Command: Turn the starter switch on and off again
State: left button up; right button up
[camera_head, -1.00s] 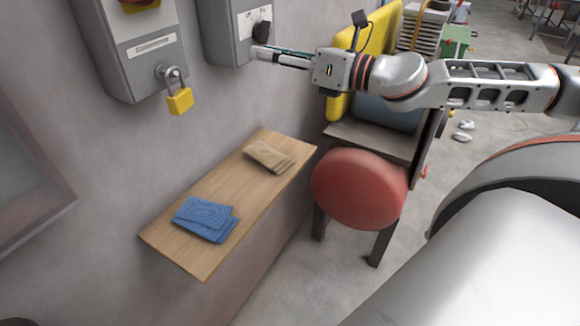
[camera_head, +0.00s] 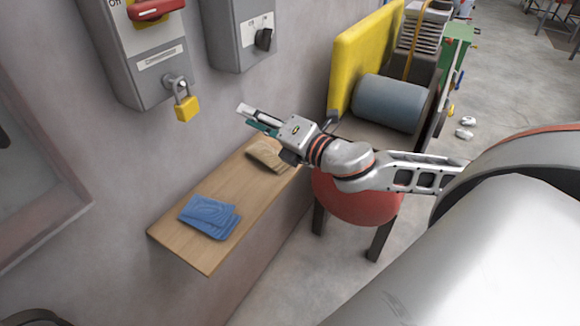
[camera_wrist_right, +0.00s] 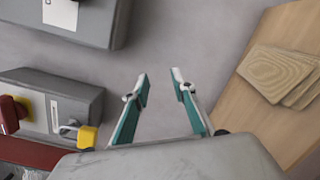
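The starter switch is a black knob (camera_head: 264,39) on a white label plate, on a grey wall box (camera_head: 238,30) at the top of the head view. The knob sits at a slant. A grey box with a white label (camera_wrist_right: 75,18) shows at the top left of the right wrist view; its knob is not visible there. My right gripper (camera_head: 252,117) is below the switch box, apart from it, above the wooden shelf. In the right wrist view its two fingers (camera_wrist_right: 160,80) are apart with nothing between them. My left gripper is not in view.
A grey isolator box with a red handle (camera_head: 155,8) and yellow padlock (camera_head: 187,108) hangs left of the switch box. A red round stool (camera_head: 360,205) and yellow-sided machine (camera_head: 350,60) stand right.

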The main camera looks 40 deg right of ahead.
jog(key=s+d+f+m+g+h+p, duration=0.1)
jog(key=s+d+f+m+h, duration=0.1)
jog(key=f+m, duration=0.3)
jog(key=s+d+f+m+g+h+p, duration=0.1)
jog(key=s+f+m+h, duration=0.3)
jog(key=f, duration=0.4)
jog(key=shift+s+d+m+g, duration=0.4)
jog(key=shift+s+d+m, duration=0.2)
jog(key=shift+d, duration=0.3)
jog(key=shift+f, duration=0.1)
jog(key=s+d+f+m+g+h, duration=0.1)
jog(key=s+f+m+g+h, duration=0.1)
jog(key=s+f+m+g, duration=0.45)
jog(key=s+d+f+m+g+h, duration=0.1)
jog(key=s+d+f+m, duration=0.2)
jog(key=s, duration=0.6)
jog(key=w+a+f+m+t+y, duration=0.1)
jog(key=a+f+m+t+y, duration=0.2)
jog(key=a+f+y, duration=0.4)
jog(key=a+f, duration=0.7)
jog(key=a, duration=0.3)
jog(key=shift+w+a+f+t, duration=0.3)
jog(key=shift+w+f+t, duration=0.05)
jog(key=shift+f, duration=0.05)
